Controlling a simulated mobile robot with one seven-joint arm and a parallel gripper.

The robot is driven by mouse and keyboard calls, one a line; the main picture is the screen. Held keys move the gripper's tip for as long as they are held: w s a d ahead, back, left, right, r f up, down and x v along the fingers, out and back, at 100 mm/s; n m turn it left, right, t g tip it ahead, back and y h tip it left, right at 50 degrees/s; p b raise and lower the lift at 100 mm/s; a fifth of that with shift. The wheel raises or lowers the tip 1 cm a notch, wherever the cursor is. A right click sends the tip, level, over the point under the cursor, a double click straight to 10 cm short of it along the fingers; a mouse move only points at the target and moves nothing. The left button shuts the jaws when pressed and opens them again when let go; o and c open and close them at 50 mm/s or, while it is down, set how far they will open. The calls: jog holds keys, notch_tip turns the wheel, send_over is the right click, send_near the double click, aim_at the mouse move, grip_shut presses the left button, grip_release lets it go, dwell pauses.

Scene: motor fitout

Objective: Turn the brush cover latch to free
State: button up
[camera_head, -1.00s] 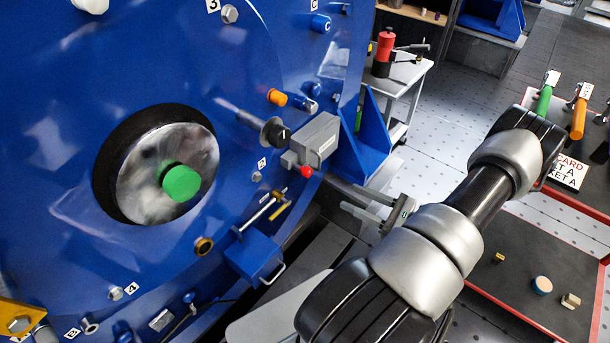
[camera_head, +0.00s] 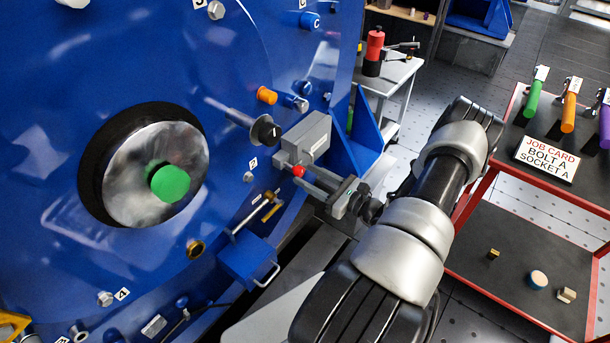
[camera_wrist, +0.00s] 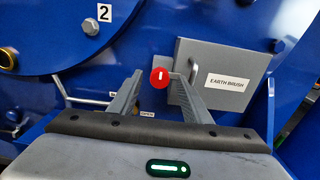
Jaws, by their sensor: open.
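The brush cover is a grey box (camera_head: 306,140) on the blue motor housing; in the wrist view its face (camera_wrist: 225,80) carries the label "EARTH BRUSH". The latch shows as a red round knob (camera_head: 298,171) at the cover's lower left edge. In the wrist view the red knob (camera_wrist: 160,78) bears a short upright white mark. My gripper (camera_head: 311,178) is open at the knob. In the wrist view its fingertips (camera_wrist: 158,84) stand left and right of the knob, with a gap on the left; contact on the right cannot be told.
A small label reading "OPEN" (camera_wrist: 147,114) is partly hidden below the knob. A black-ended plunger (camera_head: 264,132) sticks out left of the cover. A red-framed cart (camera_head: 530,250) stands right.

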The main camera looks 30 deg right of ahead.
jog(key=shift+x, duration=1)
jog(key=c, duration=1)
